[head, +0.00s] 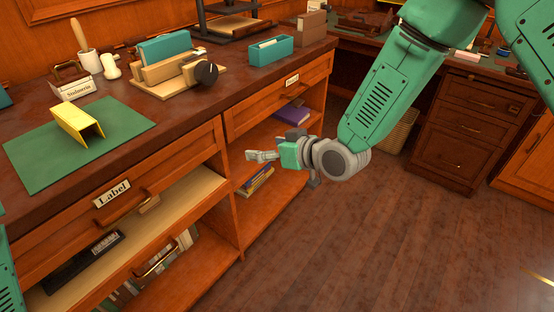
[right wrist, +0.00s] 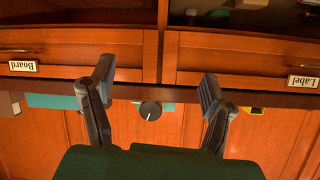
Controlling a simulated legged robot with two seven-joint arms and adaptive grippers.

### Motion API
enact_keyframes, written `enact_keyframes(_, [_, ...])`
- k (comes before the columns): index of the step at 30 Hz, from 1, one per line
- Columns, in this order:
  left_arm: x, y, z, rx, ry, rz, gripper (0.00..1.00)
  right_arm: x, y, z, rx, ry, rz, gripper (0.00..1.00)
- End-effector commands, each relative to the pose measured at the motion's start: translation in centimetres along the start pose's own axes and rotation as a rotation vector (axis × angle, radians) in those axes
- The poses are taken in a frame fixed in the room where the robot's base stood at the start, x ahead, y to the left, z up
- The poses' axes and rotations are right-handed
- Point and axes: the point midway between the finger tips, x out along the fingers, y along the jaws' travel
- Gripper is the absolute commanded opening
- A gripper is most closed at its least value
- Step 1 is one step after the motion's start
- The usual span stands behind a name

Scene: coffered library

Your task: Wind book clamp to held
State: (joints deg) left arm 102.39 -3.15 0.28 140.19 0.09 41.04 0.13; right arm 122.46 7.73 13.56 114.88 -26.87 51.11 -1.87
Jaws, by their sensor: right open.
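The book clamp (head: 160,76) stands on the dark counter in the head view, with wooden jaws around a teal book (head: 165,47). Its black round knob (head: 206,73) sits at the front right of its wooden base. The knob (right wrist: 150,111) also shows in the right wrist view, between my fingers in the picture but well beyond them. My right gripper (head: 262,156) is open and empty, in front of the cabinet and below the counter top, apart from the clamp. The right wrist view shows its fingers (right wrist: 155,88) spread. My left gripper is not in view.
The counter's front edge and drawers (head: 278,95) lie between my right gripper and the clamp. A yellow folded piece (head: 78,122) stands on a green mat (head: 40,155) at left. A teal box (head: 270,50) stands right of the clamp. The floor (head: 370,240) is clear.

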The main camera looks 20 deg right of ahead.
Motion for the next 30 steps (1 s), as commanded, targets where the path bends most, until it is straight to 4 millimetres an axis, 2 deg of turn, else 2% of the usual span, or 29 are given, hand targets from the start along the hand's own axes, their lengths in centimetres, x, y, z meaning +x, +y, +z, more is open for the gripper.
enact_keyframes(1, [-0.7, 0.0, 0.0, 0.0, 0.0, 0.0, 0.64, -0.5, -0.1, 0.7, 0.011, -0.028, 0.007, 0.71])
enact_keyframes(6, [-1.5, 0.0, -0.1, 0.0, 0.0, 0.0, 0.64, -1.6, -0.2, 3.0, 0.038, -0.096, 0.026, 0.71])
enact_keyframes(12, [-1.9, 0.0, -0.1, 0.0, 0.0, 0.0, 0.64, -2.2, -0.2, 4.4, 0.053, -0.136, 0.037, 0.71])
enact_keyframes(26, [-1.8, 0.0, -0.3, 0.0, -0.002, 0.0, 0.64, -2.3, -0.2, 4.6, 0.054, -0.139, 0.04, 0.71])
enact_keyframes(30, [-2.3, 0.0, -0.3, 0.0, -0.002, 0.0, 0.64, -2.9, 0.5, 4.0, 0.057, -0.116, 0.048, 0.71])
